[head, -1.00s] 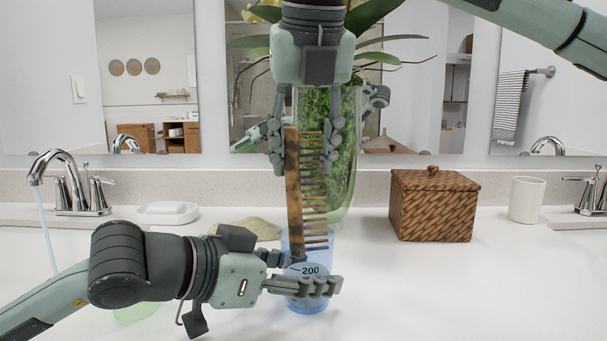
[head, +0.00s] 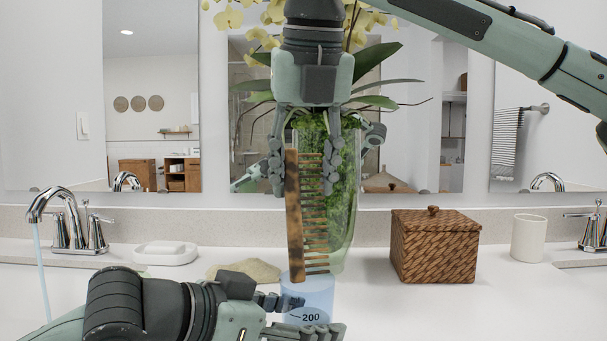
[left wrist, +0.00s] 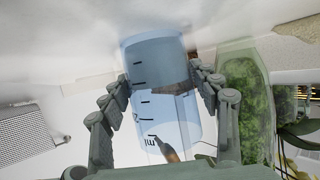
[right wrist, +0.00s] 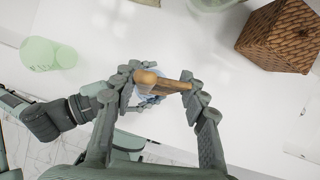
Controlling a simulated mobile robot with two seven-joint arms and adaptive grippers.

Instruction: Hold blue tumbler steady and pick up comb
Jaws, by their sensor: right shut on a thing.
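The blue tumbler (head: 318,292) stands upright on the counter, its lower part cut off in the head view. My left gripper (head: 300,318) has its fingers around it; in the left wrist view the fingers touch both sides of the tumbler (left wrist: 152,60). My right gripper (head: 304,165) points down above the tumbler, shut on the brown wooden comb (head: 294,225). The comb hangs nearly upright, teeth to the right, its lower end at the tumbler's rim. The comb's top end (right wrist: 147,78) shows between the fingers in the right wrist view.
A planted glass vase (head: 343,215) stands close behind the comb. A woven basket (head: 435,250) and white cup (head: 528,238) are on the right. A soap dish (head: 166,254) and running faucet (head: 62,210) are on the left. A green tumbler (right wrist: 50,54) stands nearby.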

